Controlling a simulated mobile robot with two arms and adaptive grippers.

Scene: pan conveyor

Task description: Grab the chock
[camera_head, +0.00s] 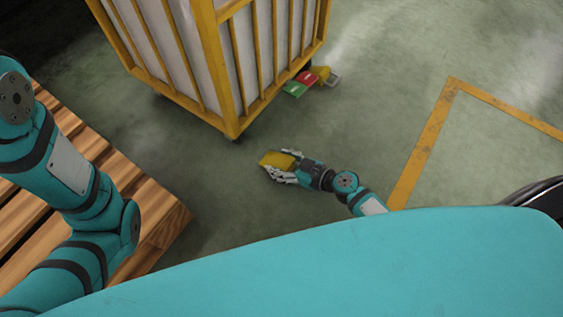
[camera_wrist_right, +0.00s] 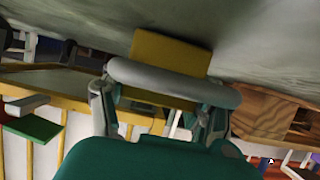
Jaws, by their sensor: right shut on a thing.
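A yellow chock (camera_head: 277,160) is between the fingers of my right gripper (camera_head: 281,170) in the head view, low over or on the green-grey floor; I cannot tell which. In the right wrist view the yellow chock (camera_wrist_right: 168,55) shows behind the grey fingers of my right gripper (camera_wrist_right: 172,85), which are shut on it and hide part of it. My left arm is at the left of the head view, but its gripper is outside the picture.
A yellow-framed cage trolley (camera_head: 232,75) with white sides stands behind the gripper. Red, green and yellow pieces (camera_head: 311,80) lie by its right side. A wooden pallet (camera_head: 160,205) is at the left. A yellow line (camera_head: 425,145) marks the open floor at right.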

